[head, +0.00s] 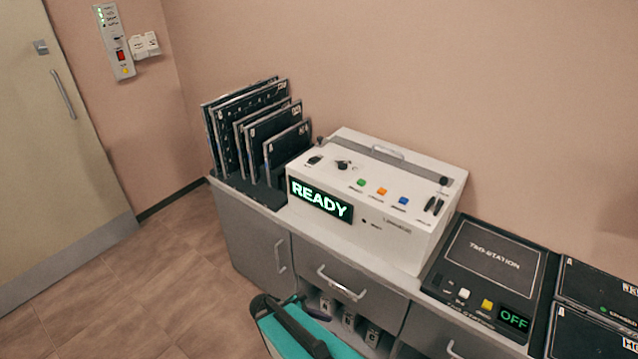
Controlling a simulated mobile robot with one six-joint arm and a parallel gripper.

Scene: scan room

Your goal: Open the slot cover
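The white machine (391,230) stands on the grey cabinet, with a lit "READY" display (321,199) on its front. A slim light handle (388,152) sits at the back edge of its top, apparently on the slot cover, which looks closed. I cannot make out the cover's edges or any slot. Green (361,182), orange (382,191) and blue (403,201) buttons, a dark knob (342,165) and dark switches are on the machine. I cannot make out my gripper in the head view, and nothing touches the machine's top.
A rack of dark panels (247,128) stands left of the machine. A black "TAG-STATION" (493,257) reading "OFF" and more dark panels (595,335) lie to the right. A teal shape with dark bars (287,333) is low in front of the cabinet drawers. Floor at left is clear.

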